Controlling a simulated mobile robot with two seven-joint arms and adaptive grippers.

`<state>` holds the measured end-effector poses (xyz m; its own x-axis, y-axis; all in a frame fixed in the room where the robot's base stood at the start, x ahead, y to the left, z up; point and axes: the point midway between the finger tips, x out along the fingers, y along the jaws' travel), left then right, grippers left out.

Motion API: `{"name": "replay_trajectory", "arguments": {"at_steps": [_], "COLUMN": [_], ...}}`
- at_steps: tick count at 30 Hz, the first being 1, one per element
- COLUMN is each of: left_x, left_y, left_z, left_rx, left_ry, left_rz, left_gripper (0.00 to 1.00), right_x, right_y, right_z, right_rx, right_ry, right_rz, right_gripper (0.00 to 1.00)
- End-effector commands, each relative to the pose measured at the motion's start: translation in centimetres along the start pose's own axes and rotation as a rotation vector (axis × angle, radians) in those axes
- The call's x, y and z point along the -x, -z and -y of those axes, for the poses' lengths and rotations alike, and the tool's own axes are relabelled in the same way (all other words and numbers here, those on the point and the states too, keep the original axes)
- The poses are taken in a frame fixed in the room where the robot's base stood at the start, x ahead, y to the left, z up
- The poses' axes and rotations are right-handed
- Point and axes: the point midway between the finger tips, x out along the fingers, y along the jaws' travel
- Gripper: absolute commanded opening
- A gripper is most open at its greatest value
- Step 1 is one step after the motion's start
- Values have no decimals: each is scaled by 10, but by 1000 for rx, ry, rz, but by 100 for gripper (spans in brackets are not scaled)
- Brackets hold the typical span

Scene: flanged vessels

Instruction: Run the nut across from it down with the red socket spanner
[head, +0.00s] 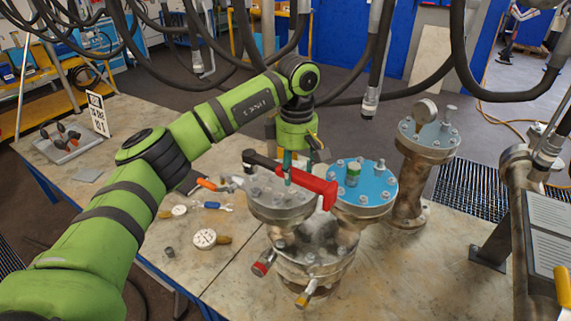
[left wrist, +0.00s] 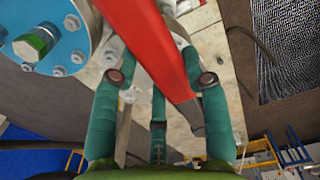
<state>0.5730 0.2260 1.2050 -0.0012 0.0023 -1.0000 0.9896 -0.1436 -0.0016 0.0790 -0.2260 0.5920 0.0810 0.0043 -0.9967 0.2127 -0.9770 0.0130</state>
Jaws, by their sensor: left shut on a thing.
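My left gripper (head: 294,168) is shut on the red socket spanner (head: 312,183). In the left wrist view the teal fingers (left wrist: 158,90) stand around its red bar (left wrist: 150,35). The spanner lies slantwise over the grey flange (head: 268,205), black end at the back left, red end at the front right beside the blue flange (head: 378,190). Several nuts sit around both rims. The gripper and spanner hide part of the grey flange, and I cannot tell whether the socket sits on a nut. A green-banded fitting (head: 352,176) stands on the blue flange.
A second flanged vessel (head: 428,140) with a gauge stands behind to the right. Small tools and a round white-faced part (head: 205,239) lie on the table left of the vessel. A tray (head: 62,145) stands at the far left. Black hoses hang overhead.

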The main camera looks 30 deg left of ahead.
Motion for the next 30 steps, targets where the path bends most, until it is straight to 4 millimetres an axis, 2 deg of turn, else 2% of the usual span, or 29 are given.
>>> {"name": "replay_trajectory", "arguments": {"at_steps": [4,8,19,21,30], "left_x": [0,-8,-49,-42,-43], "left_y": [-2,-2,-3,-3,-4], "left_z": [-2,-2,-3,-3,-2], "left_rx": [61,70,66,66,66], "left_ry": [0,0,-1,-3,-1], "left_rz": [-1,0,1,0,-1], "left_gripper": [6,6,6,6,6], "right_x": [2,-4,-32,-26,-27], "right_y": [3,6,8,8,7], "right_z": [-1,-1,0,0,0], "right_rx": [0,0,1,1,1], "right_ry": [-1,-1,-1,-1,0], "right_rz": [-5,-12,-18,-17,-14], "right_gripper": [40,40,40,40,40]}}
